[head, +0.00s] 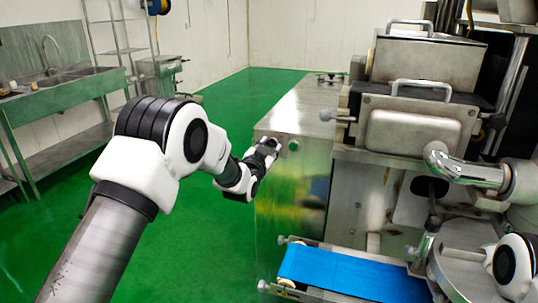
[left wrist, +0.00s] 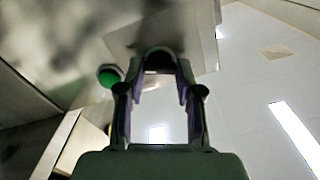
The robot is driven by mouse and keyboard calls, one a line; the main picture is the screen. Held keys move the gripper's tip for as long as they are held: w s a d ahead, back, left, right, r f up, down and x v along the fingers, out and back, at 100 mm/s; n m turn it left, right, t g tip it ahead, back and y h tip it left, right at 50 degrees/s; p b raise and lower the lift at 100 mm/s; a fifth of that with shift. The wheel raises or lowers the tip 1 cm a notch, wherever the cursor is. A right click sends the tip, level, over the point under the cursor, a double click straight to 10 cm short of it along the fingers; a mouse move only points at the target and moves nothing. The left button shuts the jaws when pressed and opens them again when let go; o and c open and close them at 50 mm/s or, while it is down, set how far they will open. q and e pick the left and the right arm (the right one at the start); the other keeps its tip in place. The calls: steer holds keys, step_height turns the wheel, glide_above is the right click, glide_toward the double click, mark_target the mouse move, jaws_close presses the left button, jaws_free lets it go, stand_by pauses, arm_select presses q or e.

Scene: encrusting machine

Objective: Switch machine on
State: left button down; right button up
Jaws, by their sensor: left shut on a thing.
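The encrusting machine (head: 418,135) is a large steel machine on the right in the head view. My left gripper (head: 270,147) is at the upper part of its steel cabinet (head: 290,195), against the face turned toward me. In the left wrist view the left gripper (left wrist: 160,62) has its fingertips closed around a dark rounded knob (left wrist: 160,60) on a metal panel. A green button (left wrist: 108,76) sits on the panel just left of the fingers, untouched. The knob's turned position cannot be told. My right gripper does not show.
A blue conveyor belt (head: 350,275) sticks out low at the front of the machine. A metal sink table (head: 65,90) stands at the left. Green floor (head: 215,125) is free between them. Parts of my right arm show at the right edge.

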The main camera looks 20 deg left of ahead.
arm_select(q)
steer(key=shift+f+m+b, duration=0.2)
steer(key=shift+m+b, duration=0.5)
steer(key=shift+m, duration=0.7)
steer(key=shift+f+m+b, duration=0.15)
steer(key=shift+m+b, duration=0.55)
steer(key=shift+m, duration=0.7)
steer(key=c, duration=0.8)
jaws_free()
steer(key=shift+o, duration=0.2)
steer(key=shift+r, duration=0.15)
steer(key=shift+s, duration=0.15)
